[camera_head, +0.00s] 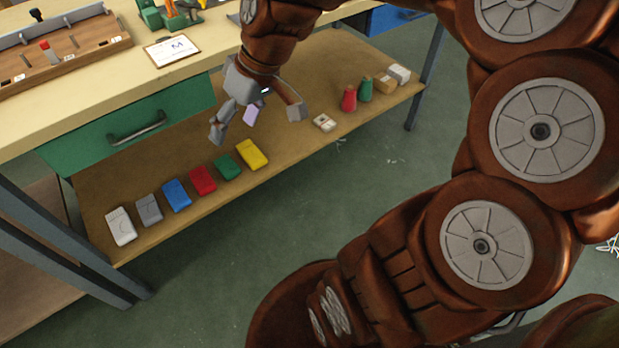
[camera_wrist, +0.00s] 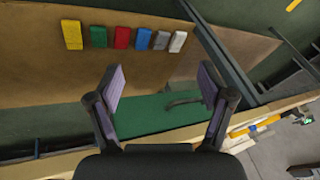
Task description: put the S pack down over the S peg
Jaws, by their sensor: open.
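A row of small packs lies on the lower shelf (camera_head: 150,165): white (camera_head: 121,226), grey (camera_head: 149,210), blue (camera_head: 176,195), red (camera_head: 203,180), green (camera_head: 228,166) and yellow (camera_head: 252,154). I cannot read a size on any of them, so I cannot tell which is the S pack. A wooden tray (camera_head: 95,62) on the bench top at the upper left holds a red upright piece (camera_head: 48,52) and small white labels. Which spot is the S peg cannot be read. My gripper (camera_head: 256,120) is open and empty, in front of the shelf; its spread fingers also show in the wrist view (camera_wrist: 161,82).
A card marked M (camera_head: 172,50) lies on the bench top. A green drawer (camera_head: 100,140) with a handle sits between bench and shelf. Red (camera_head: 349,99) and green (camera_head: 366,89) cones and small boxes (camera_head: 385,83) stand on the shelf's right part. Bench legs frame the shelf.

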